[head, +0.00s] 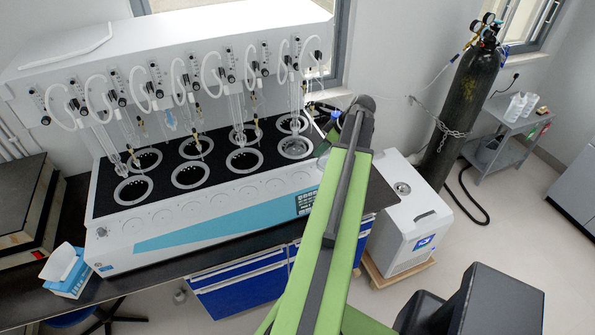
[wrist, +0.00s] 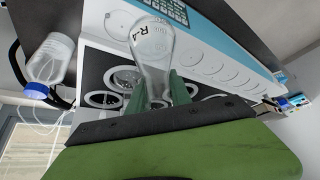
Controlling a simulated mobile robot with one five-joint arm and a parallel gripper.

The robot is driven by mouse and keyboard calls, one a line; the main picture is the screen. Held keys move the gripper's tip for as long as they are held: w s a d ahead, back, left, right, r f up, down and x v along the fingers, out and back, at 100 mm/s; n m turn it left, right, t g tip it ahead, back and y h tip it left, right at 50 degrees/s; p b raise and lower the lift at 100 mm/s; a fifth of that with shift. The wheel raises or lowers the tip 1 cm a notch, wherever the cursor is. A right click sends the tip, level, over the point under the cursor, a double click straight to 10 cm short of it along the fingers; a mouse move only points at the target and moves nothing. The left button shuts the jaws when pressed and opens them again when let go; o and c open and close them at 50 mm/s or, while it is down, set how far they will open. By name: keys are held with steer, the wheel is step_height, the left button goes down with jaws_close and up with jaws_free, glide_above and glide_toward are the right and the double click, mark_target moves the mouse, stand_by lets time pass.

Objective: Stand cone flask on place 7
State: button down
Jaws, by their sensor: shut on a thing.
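A clear glass flask (wrist: 152,45) with a dark marking is between my gripper's green fingers (wrist: 160,90) in the wrist view, and the gripper is shut on it. In the head view my arm hides most of the gripper and flask, at the right end of the distiller. The white multi-place distiller (head: 260,190) has two rows of ringed places on its black deck. The right front ring (head: 295,147) lies just left of my arm. I cannot read place numbers, so I cannot tell which ring is place 7. Several rings also show behind the fingers in the wrist view.
Glass tubes and white hoses hang over the deck. A blue-capped bottle (wrist: 50,62) stands beside the distiller. A white box unit (head: 405,215) and a black gas cylinder (head: 462,110) stand to the right. A tissue box (head: 70,272) is at the bench's left.

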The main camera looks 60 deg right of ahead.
steer(key=b+x, duration=0.3)
steer(key=x, duration=0.1)
steer(key=w+a+r+b+x, duration=0.1)
steer(key=b+x, duration=0.2)
steer(key=x, duration=0.2)
steer(key=w+b+x, duration=0.1)
steer(key=b+x, duration=0.2)
steer(key=x, duration=0.1)
steer(key=shift+w+a, duration=0.3)
steer(key=shift+w, duration=0.1)
steer(key=c, duration=1.2)
jaws_free()
steer(key=shift+o, duration=0.2)
steer(key=shift+r, duration=0.15)
steer(key=shift+r+p, duration=0.25)
steer(key=shift+p, duration=0.05)
steer(key=p+v, duration=1)
steer(key=v, duration=0.1)
steer(key=shift+s+r, duration=0.25)
steer(key=shift+d, duration=0.1)
